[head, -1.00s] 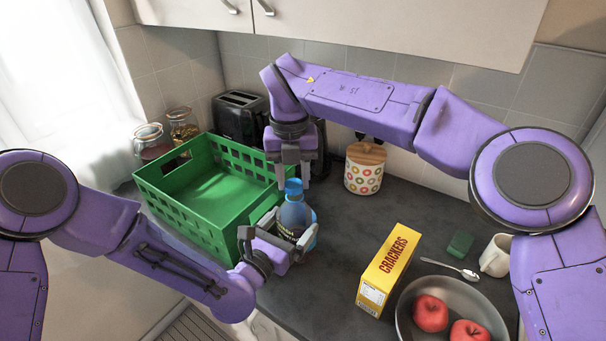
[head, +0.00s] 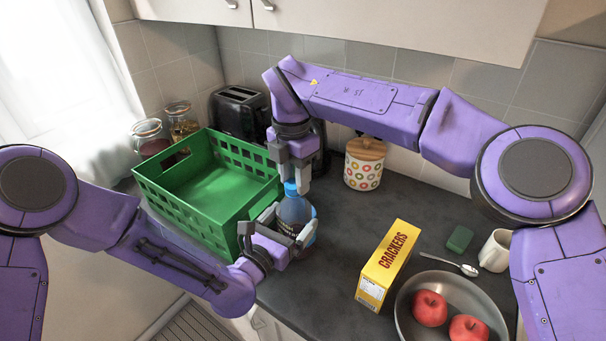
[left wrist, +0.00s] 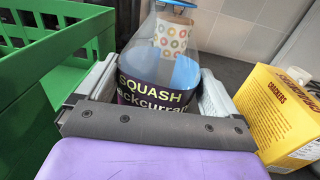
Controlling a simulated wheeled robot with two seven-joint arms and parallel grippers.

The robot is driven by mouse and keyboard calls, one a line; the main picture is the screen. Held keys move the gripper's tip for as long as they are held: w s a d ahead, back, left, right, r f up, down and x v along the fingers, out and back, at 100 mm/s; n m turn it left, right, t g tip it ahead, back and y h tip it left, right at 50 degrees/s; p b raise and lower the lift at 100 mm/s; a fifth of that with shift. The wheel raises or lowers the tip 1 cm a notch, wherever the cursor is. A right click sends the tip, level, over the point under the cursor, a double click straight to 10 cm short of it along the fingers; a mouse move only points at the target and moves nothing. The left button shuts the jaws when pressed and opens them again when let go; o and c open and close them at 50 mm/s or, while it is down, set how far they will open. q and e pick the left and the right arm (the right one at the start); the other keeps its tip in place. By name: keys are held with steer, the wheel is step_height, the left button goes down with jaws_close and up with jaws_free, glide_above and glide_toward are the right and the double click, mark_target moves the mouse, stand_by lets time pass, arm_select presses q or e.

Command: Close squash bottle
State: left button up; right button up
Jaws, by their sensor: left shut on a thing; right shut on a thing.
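My left gripper (head: 285,238) is shut around the bottle's body from the front, one finger on each side. My right gripper (head: 293,180) comes down from above and is shut on the blue cap. Its fingers hide part of the cap and neck.
The green crate (head: 230,222) is close on the left of the bottle. A yellow crackers box (head: 385,265), a pan (head: 410,305) with red apples, a spoon, a sponge and a mug (head: 495,251) are to the right. A dotted jar (head: 364,168) and toaster (head: 240,112) stand behind.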

steer(key=m, duration=0.6)
steer(key=shift+d, duration=0.3)
steer(key=m, duration=0.3)
steer(key=shift+m, duration=0.4)
steer(key=m, duration=0.5)
steer(key=shift+s+d, duration=0.1)
steer(key=shift+s, duration=0.05)
steer(key=m, duration=0.5)
steer(key=shift+s, duration=0.1)
steer(key=o, duration=1)
